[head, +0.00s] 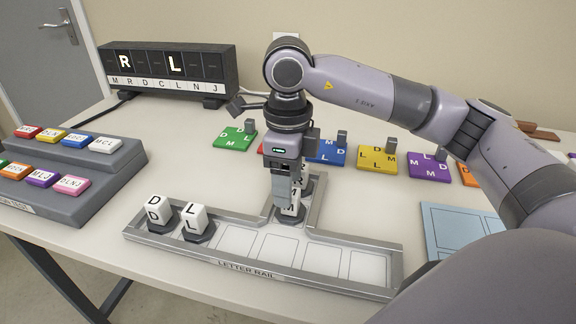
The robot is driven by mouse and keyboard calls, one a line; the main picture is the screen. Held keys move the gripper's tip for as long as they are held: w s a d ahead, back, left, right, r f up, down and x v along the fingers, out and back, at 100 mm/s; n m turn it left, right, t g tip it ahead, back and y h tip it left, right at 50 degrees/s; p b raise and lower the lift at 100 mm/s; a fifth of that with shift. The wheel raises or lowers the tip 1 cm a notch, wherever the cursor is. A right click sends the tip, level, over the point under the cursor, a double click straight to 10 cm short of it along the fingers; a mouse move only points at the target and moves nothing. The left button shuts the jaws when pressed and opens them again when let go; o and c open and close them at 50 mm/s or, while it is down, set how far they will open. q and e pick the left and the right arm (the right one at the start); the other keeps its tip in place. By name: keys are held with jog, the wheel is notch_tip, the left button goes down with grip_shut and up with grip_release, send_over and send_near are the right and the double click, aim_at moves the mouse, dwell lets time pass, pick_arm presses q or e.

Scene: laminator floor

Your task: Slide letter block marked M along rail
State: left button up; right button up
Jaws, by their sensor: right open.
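The letter rail (352,246) is a grey T-shaped tray with a row of cells in front and a short branch at the back. The block marked M (291,204) stands where the branch meets the row, partly hidden by my right gripper (284,200). That gripper points down over the block, with its fingers open at it; I cannot tell whether they touch it. Behind it another white block (305,178) stands in the branch, mostly hidden. Block D (159,213) and block L (194,220) stand on dark bases at the row's left end. My left gripper is not in view.
The row's cells right of the branch are empty. Coloured lettered tiles with grey handles, such as the green one (235,138) and the yellow one (377,158), line the back. A black display (170,68) shows R and L. A grey button console (75,170) stands left; a blue panel (458,228) lies right.

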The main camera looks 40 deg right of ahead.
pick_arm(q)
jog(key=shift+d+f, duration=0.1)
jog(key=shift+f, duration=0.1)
pick_arm(e)
jog(key=shift+f, duration=2.05)
jog(key=shift+c, duration=0.3)
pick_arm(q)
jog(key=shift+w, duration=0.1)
pick_arm(e)
grip_shut()
jog(key=shift+a, duration=0.1)
